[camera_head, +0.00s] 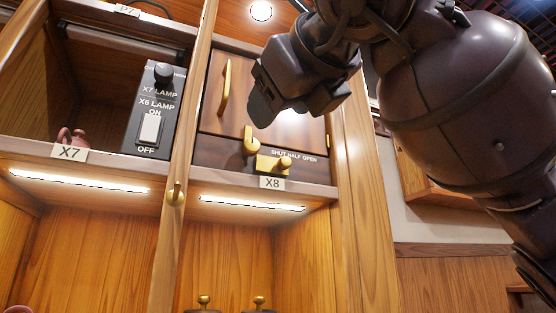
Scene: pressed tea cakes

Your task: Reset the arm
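My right arm comes in from the right and fills the upper right of the head view. Its dark gripper (265,103) is in front of the closed wooden door (216,118) of the compartment labelled X8 (272,183). The gripper's tips are just above the brass latch knob (251,141); I cannot tell whether they touch anything. The two fingers are seen in line, so the gap between them is hidden. No object shows in the gripper. My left arm and gripper are not in view.
Left of the gripper is a wooden post (184,110). A black lamp switch panel (154,108) and a reddish teapot (71,137) are in the X7 compartment. A brass slider (275,163) sits under the X8 door. A wall cabinet (430,185) is behind my arm.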

